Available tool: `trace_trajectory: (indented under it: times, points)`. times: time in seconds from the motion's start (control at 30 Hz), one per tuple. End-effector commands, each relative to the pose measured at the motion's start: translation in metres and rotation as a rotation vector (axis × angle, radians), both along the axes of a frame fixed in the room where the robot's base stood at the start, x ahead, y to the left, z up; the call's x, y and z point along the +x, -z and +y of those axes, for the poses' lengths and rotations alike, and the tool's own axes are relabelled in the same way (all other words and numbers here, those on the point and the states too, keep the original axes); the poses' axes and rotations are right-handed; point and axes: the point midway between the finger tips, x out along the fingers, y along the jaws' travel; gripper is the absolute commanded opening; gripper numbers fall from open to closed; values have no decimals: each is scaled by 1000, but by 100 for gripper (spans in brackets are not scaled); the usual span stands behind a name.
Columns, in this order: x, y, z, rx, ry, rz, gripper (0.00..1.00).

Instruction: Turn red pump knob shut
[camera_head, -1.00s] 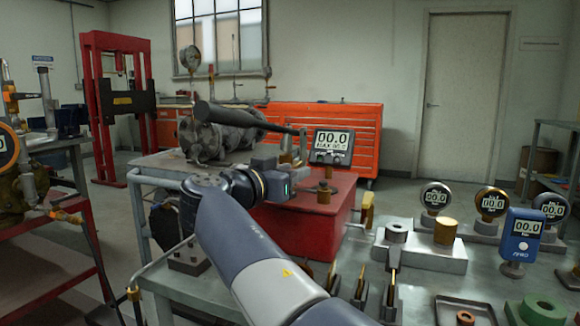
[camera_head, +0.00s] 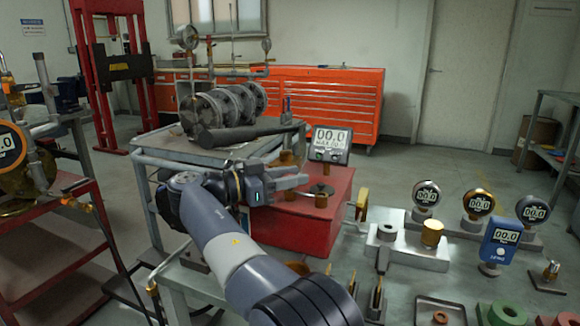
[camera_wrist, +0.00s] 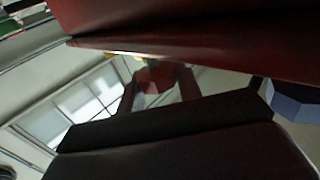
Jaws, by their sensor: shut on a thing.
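The red pump (camera_head: 305,222) is a box-shaped unit in the middle of the head view, with brass fittings, a black lever handle (camera_head: 245,135) and a digital gauge (camera_head: 330,143) reading 00.0. My gripper (camera_head: 297,184) reaches over its top from the left. In the wrist view, my two fingers stand on either side of a small reddish faceted knob (camera_wrist: 155,76), and my gripper (camera_wrist: 156,84) is shut on it. The pump's red side (camera_wrist: 210,25) fills the top of that view. In the head view I cannot make out the knob by my fingertips.
Several round gauges (camera_head: 427,197) and a blue gauge (camera_head: 500,243) stand on the bench at right, beside a metal block with a brass cylinder (camera_head: 432,233). A grey flanged valve body (camera_head: 225,105) lies on a cart behind my arm. A red cart (camera_head: 50,250) is at left.

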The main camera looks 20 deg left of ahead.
Motion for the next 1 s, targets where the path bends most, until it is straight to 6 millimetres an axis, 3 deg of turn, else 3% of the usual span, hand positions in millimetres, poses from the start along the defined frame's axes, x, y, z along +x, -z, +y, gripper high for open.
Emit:
trace_trajectory:
  times: [0.5,0.53,0.77,1.0]
  points:
    - [0,-3,0,1,9,-8,11]
    - [0,-3,0,1,9,-7,35]
    - [0,-1,0,0,11,-4,54]
    - [0,0,0,0,12,-1,55]
